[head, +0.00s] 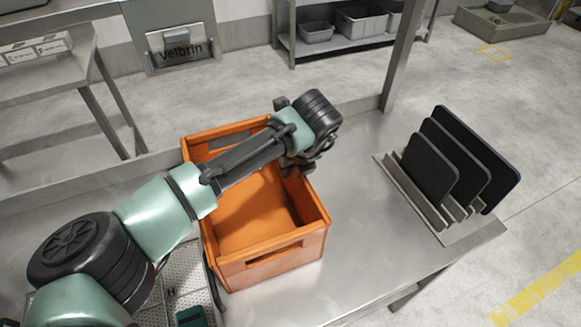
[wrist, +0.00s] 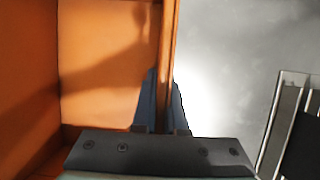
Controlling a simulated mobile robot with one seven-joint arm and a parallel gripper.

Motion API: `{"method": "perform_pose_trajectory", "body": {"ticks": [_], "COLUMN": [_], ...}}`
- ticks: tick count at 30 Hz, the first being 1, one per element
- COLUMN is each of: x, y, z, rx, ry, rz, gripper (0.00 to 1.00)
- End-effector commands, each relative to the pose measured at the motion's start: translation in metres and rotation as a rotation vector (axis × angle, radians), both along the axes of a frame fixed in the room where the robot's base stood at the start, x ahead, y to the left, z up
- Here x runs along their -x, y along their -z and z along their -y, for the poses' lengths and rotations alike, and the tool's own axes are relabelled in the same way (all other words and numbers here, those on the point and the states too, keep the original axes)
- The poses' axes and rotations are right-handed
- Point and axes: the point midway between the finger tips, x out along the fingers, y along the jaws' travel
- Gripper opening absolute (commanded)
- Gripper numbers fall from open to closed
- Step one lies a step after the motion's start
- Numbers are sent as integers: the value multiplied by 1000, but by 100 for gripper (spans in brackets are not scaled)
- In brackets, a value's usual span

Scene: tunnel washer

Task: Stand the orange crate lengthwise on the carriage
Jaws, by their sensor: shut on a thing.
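The orange crate (head: 302,259) is upright, open at the top and looks empty. It is over the steel table just right of my arm; whether its base touches the table I cannot tell. My gripper (head: 298,166) is shut on the crate's right side wall, near the middle. In the wrist view my gripper (wrist: 163,95) has one finger inside the crate (wrist: 100,40) and one outside, with the wall's rim between them.
A rack with several dark boards (head: 430,166) stands on the table's right side; it also shows in the wrist view (wrist: 290,125). Bare steel table (head: 365,215) lies between crate and rack. A post (head: 400,55) rises at the far edge. Shelves with grey bins (head: 362,20) stand behind.

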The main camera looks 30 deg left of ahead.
Motion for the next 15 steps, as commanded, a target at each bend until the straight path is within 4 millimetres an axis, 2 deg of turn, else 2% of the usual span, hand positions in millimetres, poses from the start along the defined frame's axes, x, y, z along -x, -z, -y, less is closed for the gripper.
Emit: {"method": "perform_pose_trajectory", "body": {"ticks": [1, 5, 15], "x": [0, 0, 0], "y": [1, 1, -3], "z": [0, 0, 0], "rx": [1, 1, 0], "ry": [0, 0, 1], "rz": [-1, -1, 0], "gripper": [15, 39, 40]}}
